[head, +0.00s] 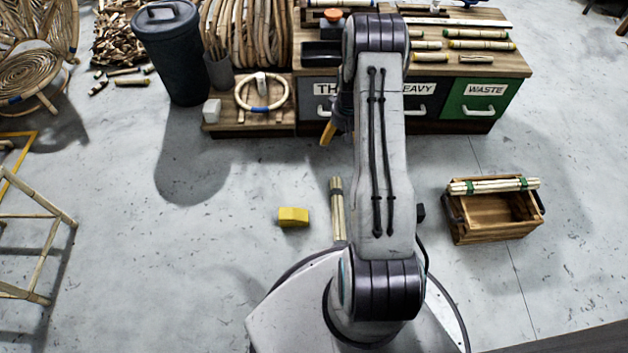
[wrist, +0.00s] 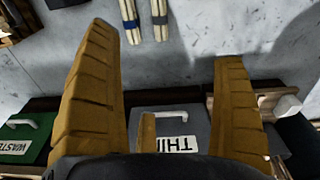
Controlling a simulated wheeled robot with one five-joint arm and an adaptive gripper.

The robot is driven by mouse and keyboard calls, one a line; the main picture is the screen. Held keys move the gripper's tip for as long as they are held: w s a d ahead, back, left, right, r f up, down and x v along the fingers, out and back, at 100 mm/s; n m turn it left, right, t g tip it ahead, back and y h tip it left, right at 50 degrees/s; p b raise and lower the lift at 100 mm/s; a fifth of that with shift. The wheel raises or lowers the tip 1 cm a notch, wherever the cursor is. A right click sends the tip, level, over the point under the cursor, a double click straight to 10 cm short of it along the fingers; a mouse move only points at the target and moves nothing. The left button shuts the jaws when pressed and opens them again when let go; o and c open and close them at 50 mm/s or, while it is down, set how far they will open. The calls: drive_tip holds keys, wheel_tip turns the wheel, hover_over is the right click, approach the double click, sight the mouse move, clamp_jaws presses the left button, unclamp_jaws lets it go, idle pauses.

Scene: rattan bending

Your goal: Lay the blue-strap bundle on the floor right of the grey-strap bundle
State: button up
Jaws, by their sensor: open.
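My gripper (wrist: 165,43) is open, with its two yellow-brown fingers spread and nothing between them. One finger of it also shows in the head view, left of my arm near the drawers. In the wrist view, the blue-strap bundle (wrist: 132,32) lies on the floor beside the grey-strap bundle (wrist: 161,31), roughly parallel with a small gap between them. In the head view the grey-strap bundle (head: 338,215) shows on the floor left of my arm. The blue-strap bundle is hidden behind my arm there. Both bundles are apart from my gripper.
A yellow block (head: 293,217) lies on the floor left of the bundles. A wooden crate (head: 495,222) with a green-strap bundle (head: 483,186) across its rim stands at right. The drawer bench (head: 455,62), a dark bin (head: 177,55) and a rattan frame (head: 40,255) stand around open floor.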

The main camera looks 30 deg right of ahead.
drive_tip(key=s+a+r+n+t, duration=0.1)
drive_tip(key=s+a+r, duration=0.2)
drive_tip(key=a+r, duration=0.55)
drive_tip(key=s+a+r+n, duration=0.1)
drive_tip(key=s+a+r, duration=0.35)
drive_tip(key=r, duration=0.75)
drive_tip(key=s+a+r+n, duration=0.1)
drive_tip(key=s+a+r, duration=0.2)
drive_tip(key=s+a, duration=0.2)
drive_tip(key=s+a+r, duration=0.4)
drive_tip(key=s+a, duration=0.2)
drive_tip(key=s, duration=0.5)
drive_tip(key=shift+s+a+n+t, duration=0.2)
drive_tip(key=shift+s+n+t, duration=0.1)
drive_tip(key=shift+n+t, duration=0.1)
wheel_tip(320, 180, up, 35)
drive_tip(key=t+p, duration=0.1)
drive_tip(key=p, duration=3.2)
drive_tip(key=shift+s+r+p, duration=0.15)
drive_tip(key=shift+p, duration=0.25)
